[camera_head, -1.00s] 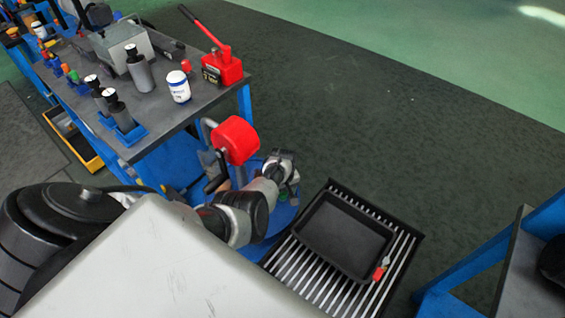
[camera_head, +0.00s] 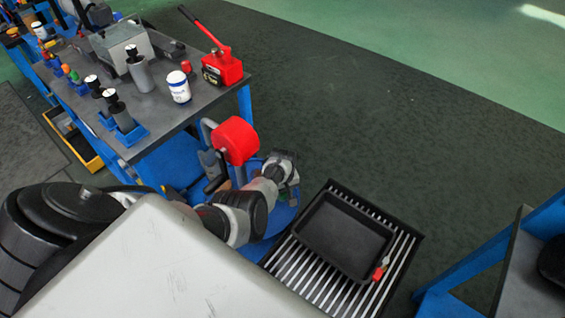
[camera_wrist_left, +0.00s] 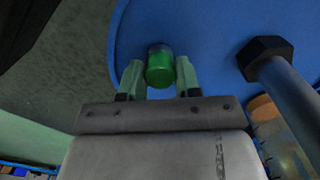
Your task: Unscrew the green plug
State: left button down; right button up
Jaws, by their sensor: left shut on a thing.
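The green plug (camera_wrist_left: 160,70) sits at the blue surface (camera_wrist_left: 205,30) in the left wrist view, between the two fingers of my left gripper (camera_wrist_left: 160,80). The fingers are shut on the plug's sides. A grey collar shows at the plug's far end. In the head view my left gripper (camera_head: 286,172) is at the blue drum-like base (camera_head: 285,212) below the red part; the plug is hidden there. My right gripper is not in view.
A dark hex fitting with a pipe (camera_wrist_left: 265,60) stands right of the plug. A red cylindrical part (camera_head: 236,140) rises beside my arm. A black tray (camera_head: 345,236) lies on a slatted grate. A workbench (camera_head: 200,105) carries bottles and a red jack (camera_head: 222,68).

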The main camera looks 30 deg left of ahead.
pick_arm(q)
jog(key=shift+r, duration=0.1)
dwell(0.3)
jog(key=n, duration=0.5)
jog(key=shift+n, duration=0.3)
jog(key=n, duration=0.4)
jog(key=shift+n, duration=0.4)
jog(key=n+b, duration=0.1)
jog(key=n, duration=0.4)
